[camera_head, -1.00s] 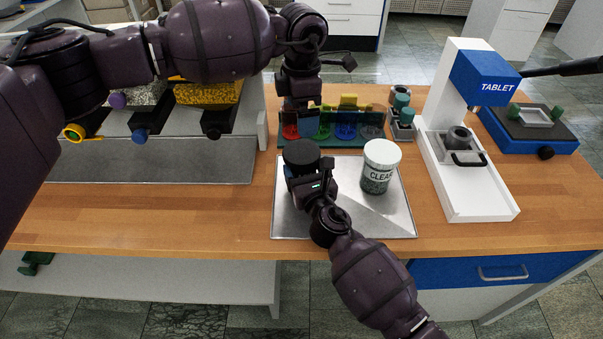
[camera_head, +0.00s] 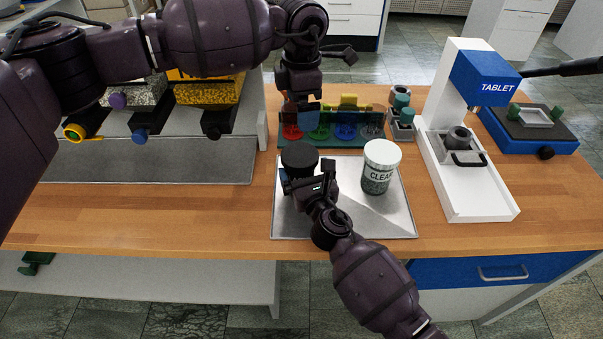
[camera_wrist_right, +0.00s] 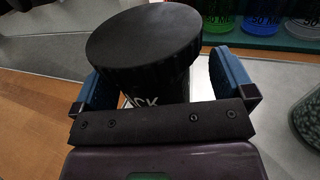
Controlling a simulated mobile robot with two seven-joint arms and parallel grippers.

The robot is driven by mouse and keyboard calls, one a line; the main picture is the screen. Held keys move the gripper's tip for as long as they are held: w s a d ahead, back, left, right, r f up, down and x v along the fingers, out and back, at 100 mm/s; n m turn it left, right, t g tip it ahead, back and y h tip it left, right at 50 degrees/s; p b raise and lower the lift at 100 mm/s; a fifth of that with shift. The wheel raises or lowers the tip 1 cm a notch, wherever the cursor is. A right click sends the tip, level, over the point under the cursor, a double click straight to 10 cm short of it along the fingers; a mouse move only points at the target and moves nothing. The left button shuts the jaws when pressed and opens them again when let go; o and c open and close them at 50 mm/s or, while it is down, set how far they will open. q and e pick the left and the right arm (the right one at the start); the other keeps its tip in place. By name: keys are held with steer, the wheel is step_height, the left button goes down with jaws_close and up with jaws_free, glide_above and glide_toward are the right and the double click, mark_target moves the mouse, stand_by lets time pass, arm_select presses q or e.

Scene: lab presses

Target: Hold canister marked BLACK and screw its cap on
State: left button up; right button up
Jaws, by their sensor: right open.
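The BLACK canister (camera_wrist_right: 140,103) stands on the metal tray, with part of its label, "CK", showing in the right wrist view. A wide black cap (camera_head: 299,157) sits on top of it; it also shows in the right wrist view (camera_wrist_right: 145,42). I cannot tell whether the cap is screwed tight. My right gripper (camera_head: 306,176) is open, with its blue-padded fingers (camera_wrist_right: 166,84) on either side of the canister, below the cap. My left gripper (camera_head: 306,119) hangs behind and above the canister, near the colored rack; its jaw state is unclear.
The CLEAR canister (camera_head: 376,181) with a white cap stands to the right on the metal tray (camera_head: 345,222). The colored rack (camera_head: 368,143) is behind. The TABLET press (camera_head: 468,205) stands farther right. Dispensers (camera_head: 207,95) are at left, under my left arm.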

steer(key=v, duration=1)
steer(key=shift+s, duration=0.15)
